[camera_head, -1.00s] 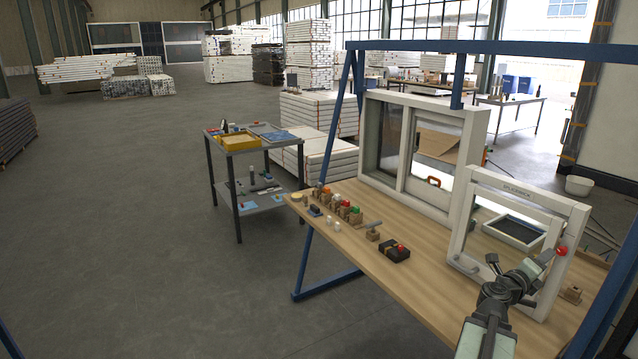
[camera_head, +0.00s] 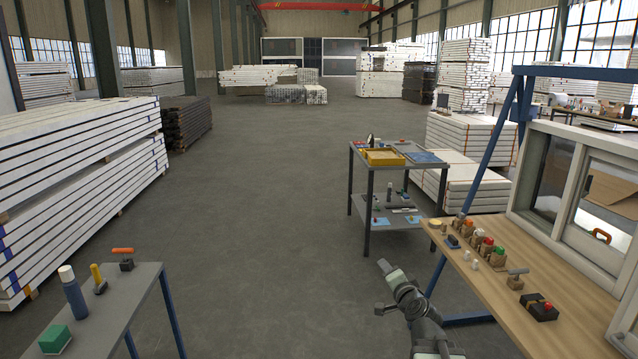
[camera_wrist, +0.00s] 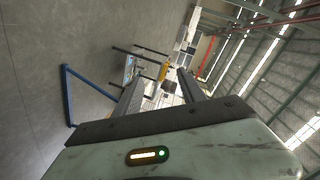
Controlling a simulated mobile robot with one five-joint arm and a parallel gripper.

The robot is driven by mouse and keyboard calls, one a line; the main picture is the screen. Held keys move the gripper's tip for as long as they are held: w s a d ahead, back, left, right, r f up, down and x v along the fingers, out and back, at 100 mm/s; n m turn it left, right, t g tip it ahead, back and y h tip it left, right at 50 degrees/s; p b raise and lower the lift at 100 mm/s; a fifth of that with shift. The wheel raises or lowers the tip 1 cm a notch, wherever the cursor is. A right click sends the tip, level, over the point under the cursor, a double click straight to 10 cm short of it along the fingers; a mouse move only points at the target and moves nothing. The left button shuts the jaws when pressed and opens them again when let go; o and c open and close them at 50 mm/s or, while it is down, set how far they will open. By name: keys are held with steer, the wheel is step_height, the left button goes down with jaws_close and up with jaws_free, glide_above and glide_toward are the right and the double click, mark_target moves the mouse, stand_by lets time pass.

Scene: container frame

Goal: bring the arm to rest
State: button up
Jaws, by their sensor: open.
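My arm (camera_head: 411,302) rises from the bottom edge of the head view, right of centre. It stands over the floor, left of the wooden workbench (camera_head: 545,270), and its upper end is apart from the bench edge in the picture. In the wrist view my gripper (camera_wrist: 160,78) shows two dark fingers spread apart with nothing between them. The wrist view is turned on its side and looks out across the hall past the fingers. The head view does not show the jaws clearly.
A grey side table (camera_head: 120,305) with a bottle and small tools stands at lower left. A two-level cart (camera_head: 368,200) with a yellow tray (camera_head: 384,158) stands beyond my arm. A blue frame (camera_head: 478,170) and a white window frame (camera_head: 528,190) stand at right. The middle floor is clear.

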steer(key=s+a+f+n+g+y, duration=0.1)
steer(key=s+a+f+n+g, duration=0.1)
steer(key=a+f+n+g, duration=0.3)
steer(key=s+a+f+n+y, duration=0.1)
steer(key=s+a+f+y, duration=0.15)
steer(key=a, duration=0.45)
steer(key=s+d+f+n+g+h, duration=0.2)
steer(key=s+f+g, duration=0.3)
steer(key=s, duration=0.4)
steer(key=s+d+f+n+g+h, duration=0.3)
steer(key=s+f+g, duration=0.2)
steer(key=s, duration=0.4)
steer(key=shift+s+d+f, duration=0.15)
steer(key=shift+d+f, duration=0.05)
steer(key=shift+f, duration=0.2)
steer(key=shift+c, duration=1.3)
steer(key=shift+d, duration=0.1)
